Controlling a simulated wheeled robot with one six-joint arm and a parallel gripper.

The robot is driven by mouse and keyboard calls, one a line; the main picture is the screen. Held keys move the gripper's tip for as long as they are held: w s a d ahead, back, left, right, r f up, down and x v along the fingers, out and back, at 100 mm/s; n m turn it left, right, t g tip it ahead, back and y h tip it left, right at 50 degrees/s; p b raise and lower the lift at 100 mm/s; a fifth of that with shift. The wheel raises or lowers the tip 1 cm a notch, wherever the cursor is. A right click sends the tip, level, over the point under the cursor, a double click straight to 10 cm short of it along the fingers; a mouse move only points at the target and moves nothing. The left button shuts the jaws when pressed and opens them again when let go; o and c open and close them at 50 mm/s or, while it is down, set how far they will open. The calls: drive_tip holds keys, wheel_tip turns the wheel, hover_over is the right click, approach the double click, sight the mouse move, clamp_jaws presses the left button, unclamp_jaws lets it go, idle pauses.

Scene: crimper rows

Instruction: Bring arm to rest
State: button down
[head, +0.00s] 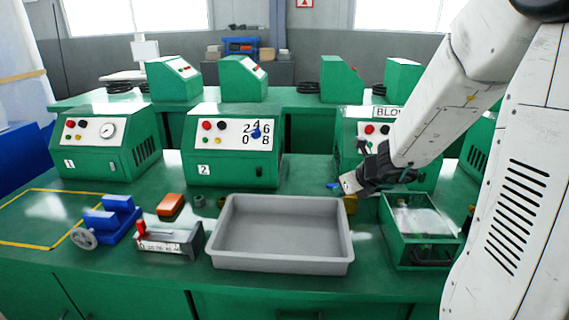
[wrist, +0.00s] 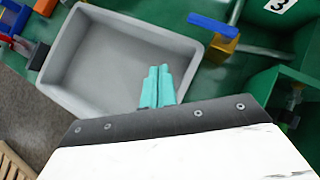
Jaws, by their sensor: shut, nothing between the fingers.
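My gripper (head: 349,184) is at the end of my white arm, above the right part of the bench in the head view. It is over the area by the right edge of the grey tray. In the wrist view the teal fingers (wrist: 156,84) are together with nothing between them, seen against the tray's floor and edge. The grey tray (head: 283,264) is empty and stands at the front of the green bench.
Green machines 1 (head: 105,145) and 2 (head: 233,150) stand behind the tray; my arm partly hides a third. A green open box (head: 418,262) is right of the tray. A blue vice (head: 108,217), an orange block (head: 170,205) and a red-handled device (head: 165,241) are left.

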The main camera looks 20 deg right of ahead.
drive_tip(key=s+a+r+n+g+y, duration=0.35)
drive_tip(key=s+a+n, duration=0.7)
drive_tip(key=n, duration=0.65)
drive_tip(key=s+a+r+n+g+h, duration=0.1)
drive_tip(key=s+r+n+g+h, duration=0.1)
drive_tip(key=s+n, duration=0.6)
drive_tip(key=s+a+r+n+g+h, duration=0.2)
drive_tip(key=s+r+n, duration=0.3)
drive_tip(key=s+n, duration=0.4)
drive_tip(key=shift+s+a+r+h, duration=0.15)
drive_tip(key=shift+s+h, duration=0.05)
drive_tip(key=shift+h, duration=0.25)
